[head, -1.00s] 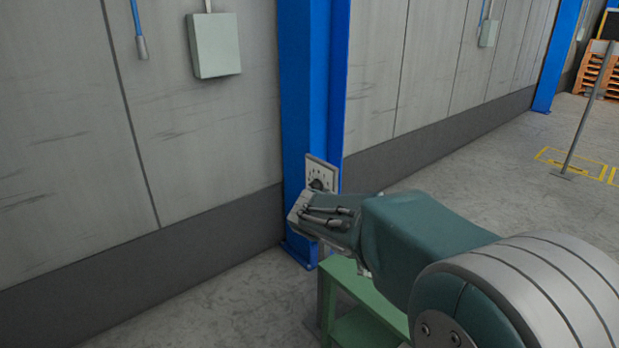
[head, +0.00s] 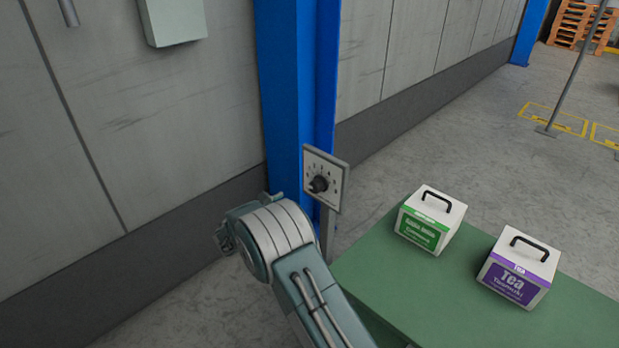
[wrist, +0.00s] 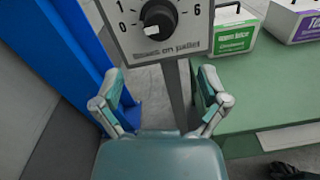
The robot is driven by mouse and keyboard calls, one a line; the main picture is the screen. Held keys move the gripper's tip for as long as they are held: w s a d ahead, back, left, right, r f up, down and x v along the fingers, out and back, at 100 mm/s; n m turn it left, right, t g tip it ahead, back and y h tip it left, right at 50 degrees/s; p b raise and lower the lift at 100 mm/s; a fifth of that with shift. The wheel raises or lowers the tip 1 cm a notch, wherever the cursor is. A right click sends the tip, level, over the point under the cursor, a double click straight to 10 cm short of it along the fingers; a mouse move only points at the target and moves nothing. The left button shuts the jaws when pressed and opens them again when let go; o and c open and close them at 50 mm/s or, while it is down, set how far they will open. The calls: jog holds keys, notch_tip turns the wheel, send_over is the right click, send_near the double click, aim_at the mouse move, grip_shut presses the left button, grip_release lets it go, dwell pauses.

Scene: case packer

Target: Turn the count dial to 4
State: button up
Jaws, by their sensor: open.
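The count dial (wrist: 158,18) is a black knob with a white pointer on a light panel (wrist: 190,40) lettered "Boxes on pallet". In the wrist view, 0 and 1 show at left and 6 at right; the panel's top is cut off. The pointer is turned to the lower left, on the 0 side. The dial also shows in the head view (head: 318,184), in front of the blue column. My gripper (wrist: 160,103) is open and empty, its fingers spread below the panel and apart from the knob. In the head view I cannot clearly make out its fingers.
A green table (head: 390,285) stands right of the dial, carrying a green-labelled box (head: 430,220) and a purple-labelled tea box (head: 519,268). The blue column (head: 298,90) and wall are behind and left. A grey post (wrist: 177,90) stands under the panel.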

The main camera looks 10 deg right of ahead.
aim_at(313, 189)
jog(key=x, duration=1)
jog(key=shift+w+d, duration=0.2)
jog(key=shift+w, duration=0.2)
jog(key=c, duration=1.2)
